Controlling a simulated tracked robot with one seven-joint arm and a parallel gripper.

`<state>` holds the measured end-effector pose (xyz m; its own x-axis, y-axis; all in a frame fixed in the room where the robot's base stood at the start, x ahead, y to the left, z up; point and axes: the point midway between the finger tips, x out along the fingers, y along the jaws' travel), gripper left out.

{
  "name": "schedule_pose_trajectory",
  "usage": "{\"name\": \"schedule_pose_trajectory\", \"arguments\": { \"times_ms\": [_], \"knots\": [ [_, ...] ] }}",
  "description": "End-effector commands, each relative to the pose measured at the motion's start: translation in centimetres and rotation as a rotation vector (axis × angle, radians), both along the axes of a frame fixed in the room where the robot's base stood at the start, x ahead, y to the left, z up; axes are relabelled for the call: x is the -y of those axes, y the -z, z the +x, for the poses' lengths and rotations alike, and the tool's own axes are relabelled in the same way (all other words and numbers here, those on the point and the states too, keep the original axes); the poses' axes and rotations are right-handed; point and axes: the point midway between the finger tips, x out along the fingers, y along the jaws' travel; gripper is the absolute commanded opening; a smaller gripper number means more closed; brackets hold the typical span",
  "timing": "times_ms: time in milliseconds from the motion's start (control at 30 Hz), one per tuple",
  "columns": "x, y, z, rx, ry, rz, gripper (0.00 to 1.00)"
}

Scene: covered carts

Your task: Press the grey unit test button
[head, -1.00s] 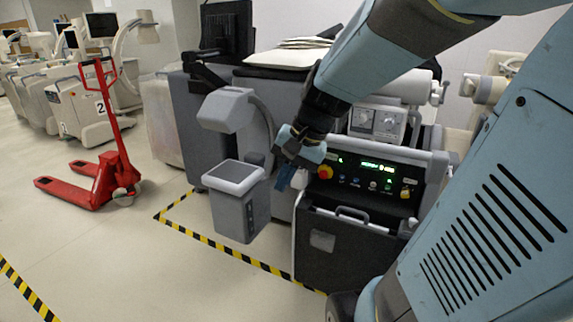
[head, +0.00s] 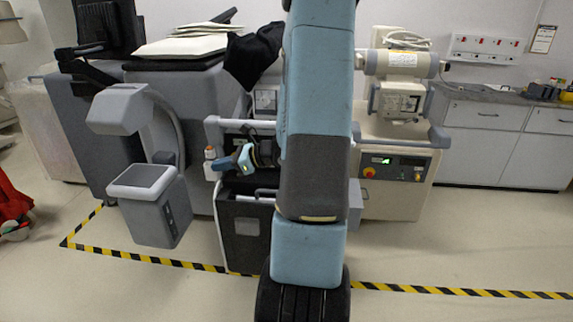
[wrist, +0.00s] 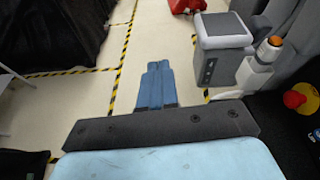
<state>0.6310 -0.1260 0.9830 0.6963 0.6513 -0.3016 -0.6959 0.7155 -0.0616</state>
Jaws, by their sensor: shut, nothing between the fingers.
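The grey unit (head: 243,228) stands in the middle of the head view, with a dark front door. My arm covers most of its control panel, and I cannot make out the test button. My gripper (head: 225,164) is shut and empty in front of the unit's upper left, pointing left. In the wrist view its blue fingers (wrist: 155,85) are together over open floor. To their right are an orange-topped white fitting (wrist: 269,48) and a red knob on yellow (wrist: 295,99), at the edge of the unit.
A grey C-shaped device (head: 143,188) stands left of my gripper, close to it. A cream unit (head: 398,190) with its own panel and red knob stands at the right. White cabinets (head: 490,145) line the wall. Striped floor tape (head: 450,291) runs across the front; floor there is clear.

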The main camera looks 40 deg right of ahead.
Motion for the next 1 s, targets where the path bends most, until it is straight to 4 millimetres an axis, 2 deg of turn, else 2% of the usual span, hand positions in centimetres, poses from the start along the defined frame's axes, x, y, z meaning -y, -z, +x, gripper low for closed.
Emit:
{"name": "schedule_pose_trajectory", "arguments": {
  "times_ms": [33,233,400,500,600,733,1000],
  "knots": [
    [1.9,1.2,0.3,-0.017,0.078,0.066,0.00],
    [9.2,5.5,1.0,-0.056,0.379,0.306,0.00],
    [15.5,9.7,0.1,-0.078,0.635,0.501,0.00],
    [18.4,12.0,-0.8,-0.083,0.760,0.595,0.00],
    [20.5,13.8,-1.7,-0.086,0.855,0.665,0.00],
    [22.1,15.2,-2.5,-0.087,0.927,0.715,0.00],
    [22.6,15.6,-2.8,-0.087,0.951,0.733,0.00]
  ]
}}
